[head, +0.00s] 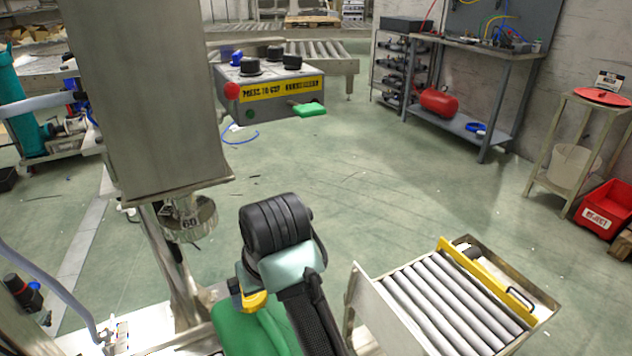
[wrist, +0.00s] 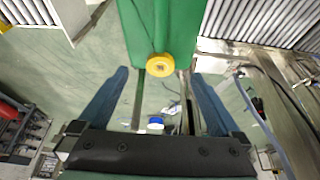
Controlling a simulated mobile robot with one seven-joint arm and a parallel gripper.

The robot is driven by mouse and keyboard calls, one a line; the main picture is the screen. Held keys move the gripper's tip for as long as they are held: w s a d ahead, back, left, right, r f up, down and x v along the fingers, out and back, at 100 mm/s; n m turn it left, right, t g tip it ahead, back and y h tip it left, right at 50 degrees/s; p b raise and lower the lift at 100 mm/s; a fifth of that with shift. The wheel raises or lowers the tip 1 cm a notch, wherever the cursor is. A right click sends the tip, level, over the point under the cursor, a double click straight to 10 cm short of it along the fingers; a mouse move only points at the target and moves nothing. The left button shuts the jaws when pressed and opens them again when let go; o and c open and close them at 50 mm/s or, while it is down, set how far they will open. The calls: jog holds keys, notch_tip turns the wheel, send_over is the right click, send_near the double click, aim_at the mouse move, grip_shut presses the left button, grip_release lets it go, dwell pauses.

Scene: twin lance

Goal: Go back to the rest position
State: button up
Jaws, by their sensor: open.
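My gripper (wrist: 160,75) shows in the wrist view. Its two blue-grey fingers stand wide apart, and I see nothing held between them. Beyond the fingers is a green body with a round yellow cap, which looks like part of my own arm. In the head view my arm rises from the bottom middle, with a black joint at its top. I cannot make out the fingers there.
A control box (head: 270,85) with a red button and black knobs stands left of centre, near a large metal column (head: 150,100). A roller conveyor (head: 430,310) is at lower right. A workbench (head: 480,47) and a red reject bin (head: 603,208) stand right. The middle floor is clear.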

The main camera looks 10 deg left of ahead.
notch_tip(320, 180, up, 6)
jog(key=w+a+r+m+t+y, duration=0.1)
jog(key=w+a+t+y, duration=0.1)
jog(key=w+t, duration=0.15)
jog(key=s+d+r+m+t+h, duration=0.3)
jog(key=d+r+m+t+h, duration=0.25)
jog(key=d+r+t, duration=0.8)
jog(key=s+d+r+t+p, duration=0.1)
jog(key=s+r+t, duration=0.2)
jog(key=s+r, duration=0.75)
jog(key=s+r+t, duration=0.3)
jog(key=r+t, duration=0.1)
jog(key=r, duration=1.4)
notch_tip(320, 180, up, 20)
jog(key=p, duration=2.1)
jog(key=shift+w+f+y, duration=0.15)
jog(key=shift+w+y, duration=0.3)
